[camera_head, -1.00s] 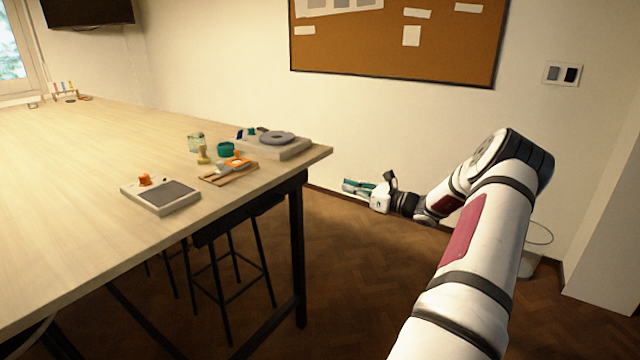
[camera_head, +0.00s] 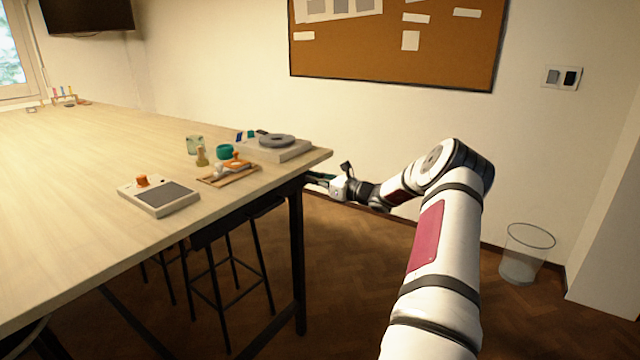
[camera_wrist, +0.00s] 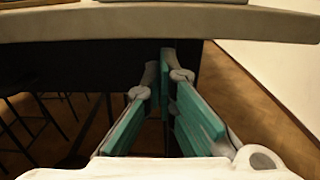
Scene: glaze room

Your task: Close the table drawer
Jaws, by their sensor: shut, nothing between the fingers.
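The table (camera_head: 60,220) has a pale wooden top and dark legs. Its right end edge also spans the top of the wrist view (camera_wrist: 160,24). A dark panel (camera_wrist: 90,72) sits under that edge. I cannot tell whether it is the drawer front or how far any drawer stands out. My gripper (camera_head: 312,178) is at the table's right end, just below the top's edge. In the wrist view my gripper (camera_wrist: 167,72) has teal-padded fingers, shut with nothing between them, pointing at the dark panel. I cannot tell whether the tips touch it.
Dark stools (camera_head: 226,255) stand underneath. A wire bin (camera_head: 526,255) is by the wall.

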